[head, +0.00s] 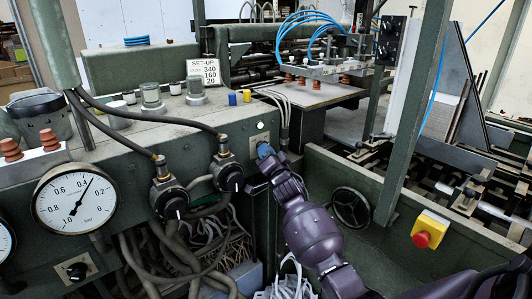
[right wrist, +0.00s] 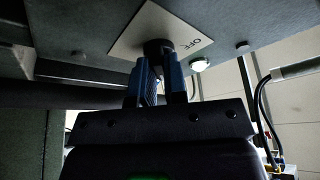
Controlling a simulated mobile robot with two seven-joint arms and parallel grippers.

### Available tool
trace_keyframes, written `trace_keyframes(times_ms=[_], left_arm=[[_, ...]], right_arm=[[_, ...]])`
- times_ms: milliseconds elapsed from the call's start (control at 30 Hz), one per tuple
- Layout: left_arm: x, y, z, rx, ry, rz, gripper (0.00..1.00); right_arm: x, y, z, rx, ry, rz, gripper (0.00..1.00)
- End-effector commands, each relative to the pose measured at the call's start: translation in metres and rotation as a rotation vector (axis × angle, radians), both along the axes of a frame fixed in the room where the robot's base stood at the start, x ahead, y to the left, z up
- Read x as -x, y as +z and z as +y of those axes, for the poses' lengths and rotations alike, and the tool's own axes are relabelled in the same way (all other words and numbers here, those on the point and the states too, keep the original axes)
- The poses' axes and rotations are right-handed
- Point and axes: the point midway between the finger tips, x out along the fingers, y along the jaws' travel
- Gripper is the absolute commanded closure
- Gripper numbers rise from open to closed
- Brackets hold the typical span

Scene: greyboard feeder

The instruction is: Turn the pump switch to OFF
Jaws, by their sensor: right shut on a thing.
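The pump switch is a black knob (right wrist: 157,46) on a pale plate (right wrist: 140,30) with the word OFF, seen in the right wrist view. In the head view the plate (head: 257,139) is on the right end of the green machine panel, and the knob is hidden behind my gripper. My right gripper (head: 265,152) reaches it from the lower right. In the right wrist view, its blue fingers (right wrist: 158,72) are shut on the knob from both sides. Which way the knob points is not clear. My left gripper is out of view.
Two black valve knobs with hoses (head: 170,198) and a pressure gauge (head: 75,203) are left of the switch. A small white lamp (head: 260,125) is just above it. A handwheel (head: 351,207) and a red stop button on a yellow box (head: 428,233) are to the right.

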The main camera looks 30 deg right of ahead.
Motion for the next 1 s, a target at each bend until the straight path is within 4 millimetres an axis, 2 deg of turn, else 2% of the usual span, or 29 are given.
trace_keyframes(times_ms=[500, 1000], left_arm=[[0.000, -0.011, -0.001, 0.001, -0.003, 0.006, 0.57], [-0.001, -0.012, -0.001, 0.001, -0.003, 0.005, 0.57]], right_arm=[[-0.001, 0.003, -0.004, 0.426, -0.002, -0.040, 1.00], [-0.002, 0.005, -0.007, 0.899, -0.004, -0.079, 1.00]])
